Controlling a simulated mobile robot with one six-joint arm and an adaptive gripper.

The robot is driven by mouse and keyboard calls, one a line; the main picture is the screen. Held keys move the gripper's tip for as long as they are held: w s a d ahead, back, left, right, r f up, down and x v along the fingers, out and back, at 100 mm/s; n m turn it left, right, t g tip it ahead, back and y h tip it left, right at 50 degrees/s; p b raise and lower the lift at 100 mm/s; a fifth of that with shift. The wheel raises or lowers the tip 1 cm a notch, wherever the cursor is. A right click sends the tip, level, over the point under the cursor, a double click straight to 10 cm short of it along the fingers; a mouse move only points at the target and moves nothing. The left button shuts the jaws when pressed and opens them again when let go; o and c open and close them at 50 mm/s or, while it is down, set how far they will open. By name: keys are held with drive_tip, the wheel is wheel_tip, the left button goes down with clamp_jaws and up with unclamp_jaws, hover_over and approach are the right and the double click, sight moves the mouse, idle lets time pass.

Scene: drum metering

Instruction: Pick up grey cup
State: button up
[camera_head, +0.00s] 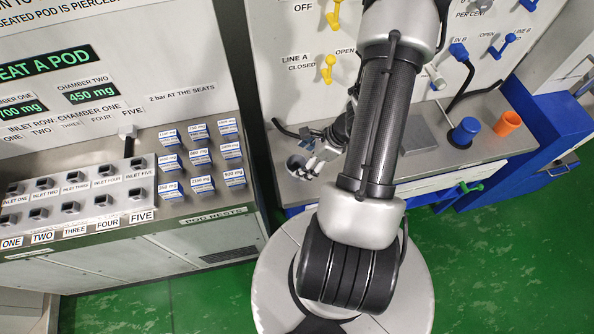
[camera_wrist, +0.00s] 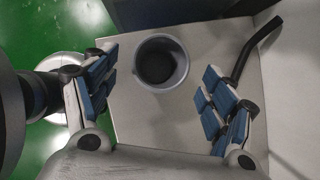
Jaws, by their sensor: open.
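The grey cup (camera_wrist: 181,81) stands upright on the bench top, seen from above with its dark inside showing in the wrist view. In the head view the cup (camera_head: 296,163) shows at the left end of the bench, beside my gripper (camera_head: 318,160). In the wrist view my gripper (camera_wrist: 160,100) is open, with blue-padded fingers to the left and right of the cup. Both fingers are apart from the cup, and the cup lies towards the far side of the gap between them.
A black bent spout (camera_wrist: 258,48) is close to the right finger. The bench's left edge drops to the green floor (camera_wrist: 75,25). A blue cup (camera_head: 465,131) and an orange cup (camera_head: 507,123) stand farther right. Several pod boxes (camera_head: 202,160) sit on the left cabinet.

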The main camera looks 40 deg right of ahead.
sight(297, 165)
drive_tip(key=b+x, duration=0.1)
drive_tip(key=x, duration=0.4)
drive_tip(key=shift+f+b, duration=0.1)
drive_tip(key=shift+b, duration=0.25)
drive_tip(key=shift+c, duration=0.3)
drive_tip(key=c, duration=1.1)
